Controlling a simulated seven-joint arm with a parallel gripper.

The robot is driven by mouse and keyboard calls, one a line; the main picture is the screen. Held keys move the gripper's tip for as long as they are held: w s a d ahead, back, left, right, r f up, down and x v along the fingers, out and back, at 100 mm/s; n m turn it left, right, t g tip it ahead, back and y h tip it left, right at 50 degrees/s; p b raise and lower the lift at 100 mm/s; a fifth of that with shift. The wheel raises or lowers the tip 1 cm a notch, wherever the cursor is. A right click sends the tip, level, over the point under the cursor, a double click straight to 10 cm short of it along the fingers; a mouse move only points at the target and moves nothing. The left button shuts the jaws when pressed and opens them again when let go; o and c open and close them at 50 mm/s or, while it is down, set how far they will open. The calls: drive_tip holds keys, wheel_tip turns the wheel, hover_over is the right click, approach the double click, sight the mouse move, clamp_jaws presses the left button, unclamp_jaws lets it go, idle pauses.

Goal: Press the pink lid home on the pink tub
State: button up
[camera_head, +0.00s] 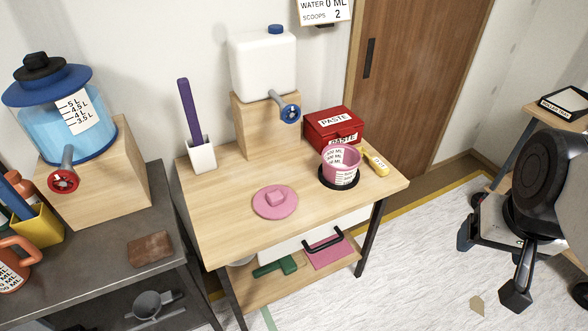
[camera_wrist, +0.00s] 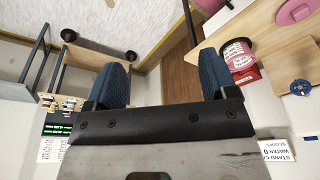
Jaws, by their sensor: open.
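The pink lid (camera_head: 275,202) lies flat on the wooden table, a round disc with a square knob on top. The pink tub (camera_head: 341,164) stands upright on a round black base at the table's right, its top uncovered, with white measure labels on its side. The lid is apart from the tub, to its left and nearer the front. In the wrist view the tub (camera_wrist: 238,55) and part of the lid (camera_wrist: 293,11) show at the right. My gripper (camera_wrist: 160,85) has two dark blue fingers spread wide with nothing between them. My arm is at the far right of the head view, well away from both.
A red paste box (camera_head: 333,128) stands behind the tub, and a yellow tool (camera_head: 375,162) lies to its right. A white tank (camera_head: 262,65) with a blue tap sits on a wooden block behind the lid. A white holder (camera_head: 200,155) with a purple handle stands at back left.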

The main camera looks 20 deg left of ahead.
drive_tip(key=shift+w, duration=0.1)
drive_tip(key=w+a+f+n, duration=0.1)
drive_tip(key=w+a+n, duration=0.1)
drive_tip(key=w+a, duration=0.75)
drive_tip(key=n+g, duration=0.3)
drive_tip(key=n, duration=0.4)
hover_over(275, 194)
drive_tip(key=f, duration=2.2)
drive_tip(key=shift+w+d+f, duration=0.1)
drive_tip(key=shift+d+f, duration=0.05)
drive_tip(key=shift+d, duration=0.25)
drive_tip(key=shift+a+f, duration=0.3)
drive_tip(key=shift+a, duration=0.1)
drive_tip(key=shift+f, duration=1.3)
